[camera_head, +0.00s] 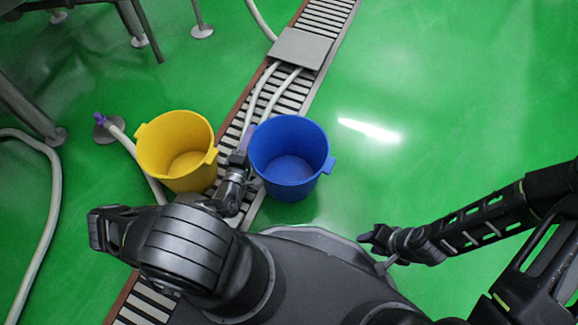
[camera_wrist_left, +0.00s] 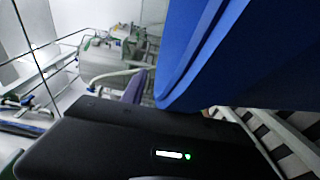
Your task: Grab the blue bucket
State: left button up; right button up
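The blue bucket (camera_head: 290,158) stands upright on the floor beside the drain grate, empty inside, with one handle showing on its right rim. My left gripper (camera_head: 240,160) is at the bucket's left side, close to the rim, between it and the yellow bucket. The left handle of the blue bucket is hidden behind the gripper. In the left wrist view the blue bucket's wall (camera_wrist_left: 240,50) fills the upper right, close above the dark gripper body. Its fingers do not show clearly, so its opening and any hold cannot be told. My right gripper (camera_head: 370,239) is apart, right of the bucket, and holds nothing visible.
A yellow bucket (camera_head: 178,150) stands close on the left. A slatted drain grate (camera_head: 322,18) runs diagonally past the buckets, with a grey plate (camera_head: 300,48) and pale hoses on it. A purple-ended hose (camera_head: 120,135) lies at the left. Green floor on the right is clear.

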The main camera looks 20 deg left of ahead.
pick_arm(q)
grip_shut()
dwell(0.4)
dwell(1.1)
